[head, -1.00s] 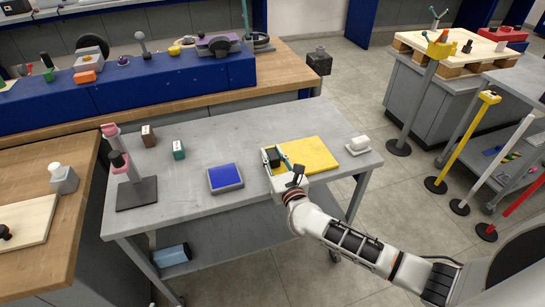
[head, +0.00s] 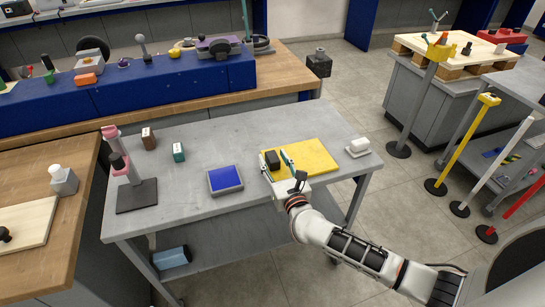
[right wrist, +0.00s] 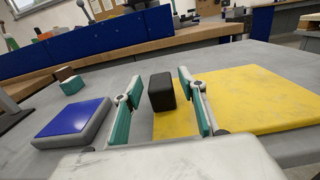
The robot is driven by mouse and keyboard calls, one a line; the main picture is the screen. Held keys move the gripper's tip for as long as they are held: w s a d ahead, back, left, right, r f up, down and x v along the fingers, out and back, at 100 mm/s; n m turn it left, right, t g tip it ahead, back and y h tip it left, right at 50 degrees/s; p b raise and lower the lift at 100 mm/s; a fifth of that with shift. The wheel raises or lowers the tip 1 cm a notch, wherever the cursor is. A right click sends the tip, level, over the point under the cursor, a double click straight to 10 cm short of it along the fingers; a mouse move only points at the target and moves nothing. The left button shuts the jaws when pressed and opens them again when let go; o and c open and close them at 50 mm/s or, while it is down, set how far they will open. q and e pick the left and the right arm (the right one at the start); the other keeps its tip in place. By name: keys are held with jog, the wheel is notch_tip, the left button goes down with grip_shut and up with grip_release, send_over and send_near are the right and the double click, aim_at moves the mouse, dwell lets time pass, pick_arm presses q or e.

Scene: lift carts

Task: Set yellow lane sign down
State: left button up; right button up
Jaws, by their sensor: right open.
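The yellow lane sign (head: 312,158) is a flat yellow panel lying on the top of the grey cart (head: 215,140), toward its right end. A black block (head: 272,157) stands at the panel's left edge. In the right wrist view the yellow panel (right wrist: 235,108) fills the right side, and the black block (right wrist: 161,91) is upright ahead, between the fingers. My right gripper (head: 280,166) is open at the panel's near left corner, its teal-padded fingers apart from the block on both sides. My left gripper is in neither view.
A blue-topped grey box (head: 225,179) lies left of the panel. A white piece (head: 358,147) sits at the cart's right end. A pink-and-grey stand (head: 132,180) and two small boxes are at the left. Coloured posts (head: 462,145) stand on the right.

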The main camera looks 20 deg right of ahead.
jog(key=s+a+f+n+y, duration=0.1)
jog(key=s+a+n+y, duration=0.2)
jog(key=s+n, duration=0.7)
jog(key=s+a+n+y, duration=0.3)
jog(key=s+a+n, duration=0.1)
jog(key=s+n, duration=0.6)
jog(key=s+d+f+n+g+h, duration=0.2)
jog(key=s+f+n, duration=0.3)
jog(key=f+n, duration=0.3)
jog(key=s+d+f+n+g+h, duration=0.1)
jog(key=s+d+f+n+g, duration=0.4)
jog(key=f+n, duration=0.4)
jog(key=n, duration=0.3)
jog(key=shift+s+d+h, duration=0.3)
jog(key=shift+s+h, duration=0.05)
jog(key=shift+h, duration=0.05)
jog(key=shift+f, duration=0.1)
